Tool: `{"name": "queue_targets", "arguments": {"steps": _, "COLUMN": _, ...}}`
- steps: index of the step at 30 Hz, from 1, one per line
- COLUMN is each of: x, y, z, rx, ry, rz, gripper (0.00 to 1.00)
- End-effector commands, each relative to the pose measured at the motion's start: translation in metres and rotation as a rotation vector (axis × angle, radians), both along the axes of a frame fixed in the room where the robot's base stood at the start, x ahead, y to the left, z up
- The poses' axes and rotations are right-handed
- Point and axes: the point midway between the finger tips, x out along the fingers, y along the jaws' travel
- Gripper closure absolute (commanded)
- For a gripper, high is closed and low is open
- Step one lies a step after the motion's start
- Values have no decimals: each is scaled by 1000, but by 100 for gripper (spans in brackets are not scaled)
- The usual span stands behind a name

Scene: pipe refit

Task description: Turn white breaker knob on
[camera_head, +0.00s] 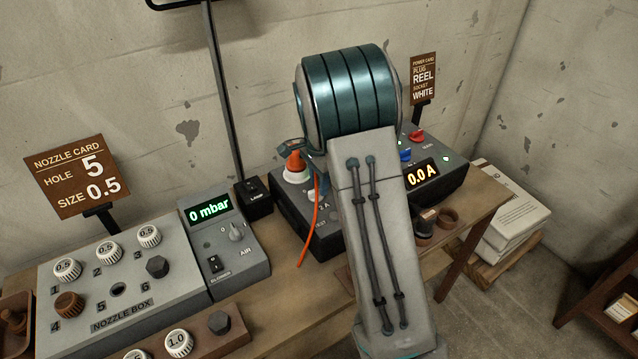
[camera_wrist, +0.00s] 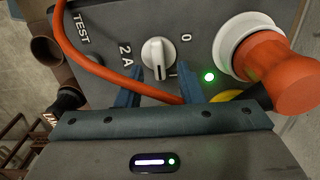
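The white breaker knob (camera_wrist: 157,52) is on the dark power box (camera_head: 320,245), between the marks "2 A" and "0". In the wrist view its dark pointer line is at the lower end, near a partly hidden "I" mark. A green light (camera_wrist: 208,77) glows to its right. My gripper (camera_wrist: 160,77) is open, its two blue fingers apart at the knob's lower left and lower right. I cannot tell whether they touch it. In the head view my arm hides most of the gripper, and the knob (camera_head: 313,196) shows only in part.
An orange plug (camera_wrist: 282,80) sits in a white socket (camera_wrist: 235,45) right of the knob. Its orange cable (camera_wrist: 72,45) passes close by the fingers. The box display (camera_head: 422,175) reads 0.0 A. The air unit (camera_head: 225,245) and nozzle box (camera_head: 125,290) stand to the left.

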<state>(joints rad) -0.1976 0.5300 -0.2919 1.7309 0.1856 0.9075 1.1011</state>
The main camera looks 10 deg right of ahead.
Motion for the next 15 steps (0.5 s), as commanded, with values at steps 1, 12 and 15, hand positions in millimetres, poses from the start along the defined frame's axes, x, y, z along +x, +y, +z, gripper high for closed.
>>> {"name": "queue_targets", "arguments": {"steps": 1, "x": 1, "y": 0, "z": 9, "rx": 1, "ry": -5, "rz": 0, "gripper": 66}}
{"name": "queue_targets", "arguments": {"steps": 12, "x": 1, "y": 0, "z": 91, "rx": 1, "ry": -7, "rz": -1, "gripper": 66}}
{"name": "queue_targets", "arguments": {"steps": 15, "x": 0, "y": 0, "z": 107, "rx": 0, "ry": -4, "rz": 0, "gripper": 66}}
